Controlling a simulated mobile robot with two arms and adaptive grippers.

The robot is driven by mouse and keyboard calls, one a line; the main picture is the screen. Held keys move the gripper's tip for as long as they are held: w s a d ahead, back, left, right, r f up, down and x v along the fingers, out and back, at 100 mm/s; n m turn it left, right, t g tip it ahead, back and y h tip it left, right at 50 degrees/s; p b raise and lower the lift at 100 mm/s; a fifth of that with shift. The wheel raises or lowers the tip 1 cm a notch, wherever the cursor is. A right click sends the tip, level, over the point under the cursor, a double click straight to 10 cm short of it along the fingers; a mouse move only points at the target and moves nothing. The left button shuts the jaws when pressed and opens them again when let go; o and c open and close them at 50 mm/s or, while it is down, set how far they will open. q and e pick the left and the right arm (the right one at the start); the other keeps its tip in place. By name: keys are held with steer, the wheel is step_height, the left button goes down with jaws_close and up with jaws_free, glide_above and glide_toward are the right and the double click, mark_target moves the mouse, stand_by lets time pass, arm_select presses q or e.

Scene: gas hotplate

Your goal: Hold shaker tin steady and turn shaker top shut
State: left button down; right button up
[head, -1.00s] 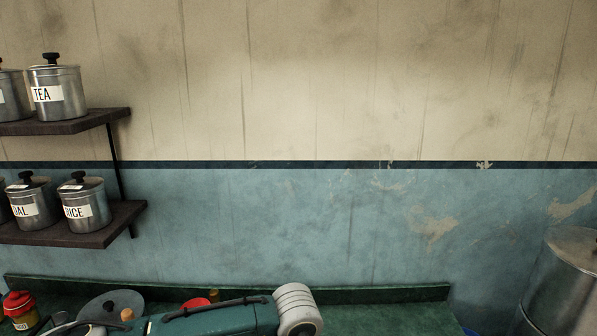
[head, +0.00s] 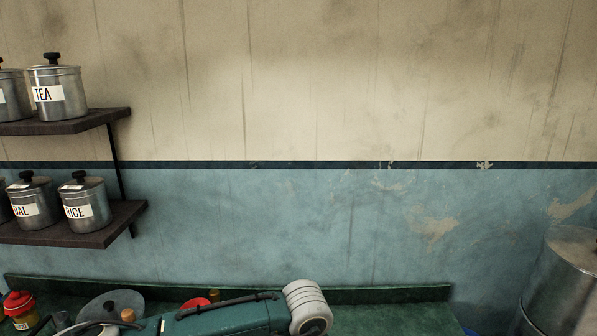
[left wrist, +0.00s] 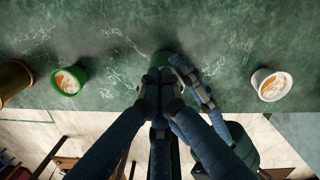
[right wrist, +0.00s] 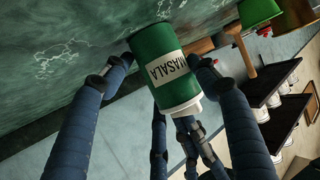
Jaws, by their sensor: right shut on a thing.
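The shaker tin (right wrist: 160,55) is green with a "MASALA" label and is tilted in the right wrist view. Its white shaker top (right wrist: 187,107) is at the lower end. My right gripper (right wrist: 160,72) is shut on the tin, one finger on each side. My left gripper's fingers (right wrist: 177,130) are close by the white top; whether they grip it is unclear. In the left wrist view my left gripper (left wrist: 161,82) has its fingertips close together in front of a bit of the green tin (left wrist: 163,58). The tin and both grippers are out of the head view.
On the green counter in the left wrist view, a green cup (left wrist: 68,82) and a white cup (left wrist: 270,84) of frothy drink stand to either side. Labelled canisters (head: 86,204) stand on shelves at left in the head view. A large metal vessel (head: 570,285) is at right.

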arm_select(q)
steer(key=shift+d+r, duration=0.1)
steer(key=shift+d, duration=0.3)
steer(key=shift+w, duration=0.35)
steer(key=shift+r, duration=0.35)
steer(key=shift+s+a+r, duration=0.1)
steer(key=shift+a+r, duration=0.05)
steer(key=shift+r, duration=2.45)
steer(key=s+a+f+n, duration=0.2)
steer(key=a+f+n, duration=0.1)
steer(key=f+n, duration=0.3)
steer(key=shift+s+a, duration=0.15)
steer(key=shift+s, duration=0.15)
